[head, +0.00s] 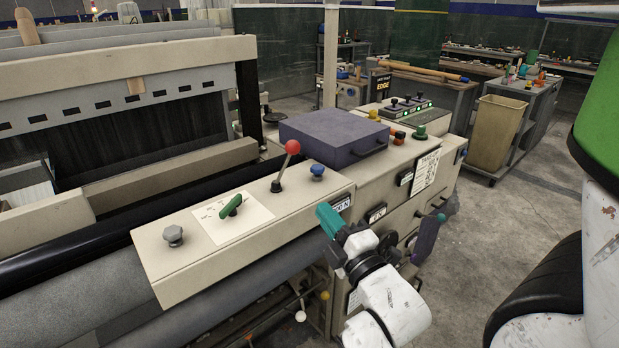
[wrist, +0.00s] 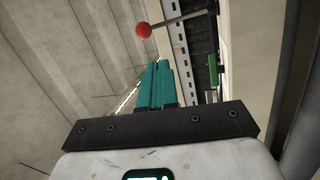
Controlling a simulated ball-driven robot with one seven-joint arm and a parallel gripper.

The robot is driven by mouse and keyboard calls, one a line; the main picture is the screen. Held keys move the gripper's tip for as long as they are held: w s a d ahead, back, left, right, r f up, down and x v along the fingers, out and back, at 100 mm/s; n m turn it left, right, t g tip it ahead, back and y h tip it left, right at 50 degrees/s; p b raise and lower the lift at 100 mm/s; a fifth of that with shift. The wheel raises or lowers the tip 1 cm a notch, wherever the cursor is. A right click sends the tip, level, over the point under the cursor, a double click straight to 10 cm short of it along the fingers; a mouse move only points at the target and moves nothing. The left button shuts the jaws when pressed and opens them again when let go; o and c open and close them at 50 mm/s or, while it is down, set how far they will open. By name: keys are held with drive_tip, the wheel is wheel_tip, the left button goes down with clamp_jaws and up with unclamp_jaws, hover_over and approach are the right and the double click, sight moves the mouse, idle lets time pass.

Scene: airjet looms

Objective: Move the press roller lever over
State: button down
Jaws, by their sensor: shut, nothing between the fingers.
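A lever with a red ball knob (head: 292,147) stands up from the sloping beige panel (head: 200,262) of the near loom, its shaft leaning a little. No readable label marks it as the press roller lever. Lower down, under the panel, are a white ball knob (head: 300,316) and an orange knob (head: 325,295) on thin rods. My gripper (head: 327,216) has teal fingers and is shut and empty, just off the panel's right end. In the wrist view the shut fingers (wrist: 160,66) point toward a red ball knob (wrist: 143,30) on a grey rod, apart from it.
The panel also carries a green turn handle (head: 231,206), a grey knob (head: 173,235) and a blue knob (head: 317,172). A dark purple box (head: 333,136) stands behind. A beige bin (head: 496,132) is at the right. Concrete floor (head: 478,237) is clear right of the loom.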

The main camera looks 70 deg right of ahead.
drive_tip(key=s+r+h, duration=0.1)
drive_tip(key=r, duration=0.1)
drive_tip(key=p, duration=0.4)
approach(296, 152)
drive_tip(key=shift+n, duration=0.3)
drive_tip(key=x, duration=0.5)
drive_tip(key=shift+d, duration=0.15)
drive_tip(key=shift+x, duration=0.85)
